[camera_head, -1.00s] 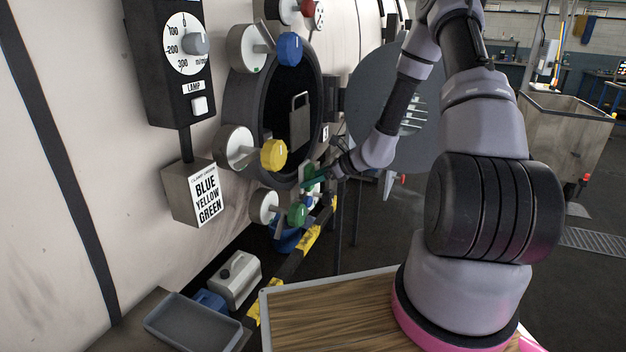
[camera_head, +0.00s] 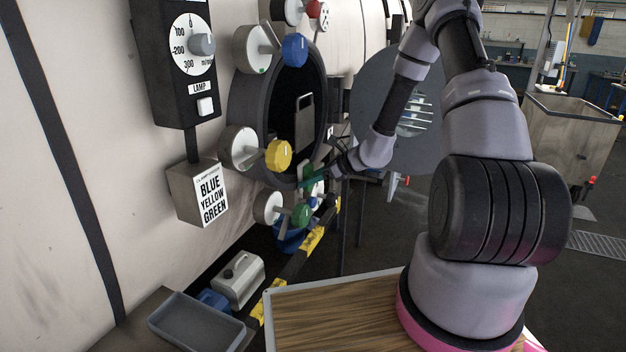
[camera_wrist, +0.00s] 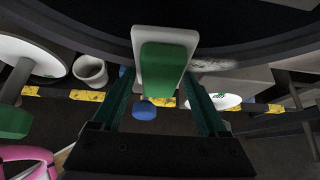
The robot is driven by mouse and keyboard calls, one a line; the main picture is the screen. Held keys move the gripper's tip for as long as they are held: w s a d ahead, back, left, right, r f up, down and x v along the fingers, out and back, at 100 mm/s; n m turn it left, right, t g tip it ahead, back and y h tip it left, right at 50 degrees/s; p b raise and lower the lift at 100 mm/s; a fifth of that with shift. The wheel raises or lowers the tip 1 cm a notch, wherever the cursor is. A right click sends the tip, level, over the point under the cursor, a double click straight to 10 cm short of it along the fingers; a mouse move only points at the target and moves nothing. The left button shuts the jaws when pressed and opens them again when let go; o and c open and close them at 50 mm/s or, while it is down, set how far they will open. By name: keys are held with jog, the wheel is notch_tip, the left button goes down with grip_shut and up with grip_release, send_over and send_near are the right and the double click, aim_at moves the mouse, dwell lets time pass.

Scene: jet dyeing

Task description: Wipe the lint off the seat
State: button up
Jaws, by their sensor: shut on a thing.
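My gripper (camera_wrist: 162,105) shows in the wrist view with its two dark green fingers on either side of a wiper with a green grip (camera_wrist: 163,70) and a white pad (camera_wrist: 140,42). It is shut on this wiper. The seat (camera_wrist: 85,48) is the dark ring around the round port. The wiper overlaps the seat's lower edge; whether the pad touches it I cannot tell. A pale, speckled patch, seemingly lint (camera_wrist: 213,65), lies on the ring just right of the pad. In the head view my gripper (camera_head: 315,180) is at the seat's lower right (camera_head: 240,105), partly hidden.
Blue (camera_head: 294,50), yellow (camera_head: 278,155) and green (camera_head: 301,215) knobs stick out around the port. The round door (camera_head: 375,95) stands open behind my arm. A grey tray (camera_head: 195,322) and a pale jerrycan (camera_head: 238,279) stand low at left. A white cup (camera_wrist: 90,71) is near the gripper.

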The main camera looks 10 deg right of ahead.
jog(key=shift+w, duration=0.1)
jog(key=shift+w+d, duration=2.95)
jog(key=shift+w, duration=1.15)
jog(key=s+a, duration=0.4)
jog(key=s, duration=0.1)
jog(key=shift+s, duration=0.4)
jog(key=shift+s+a, duration=1.05)
jog(key=shift+s, duration=0.25)
jog(key=s+d, duration=0.3)
jog(key=d, duration=0.2)
jog(key=shift+s, duration=0.25)
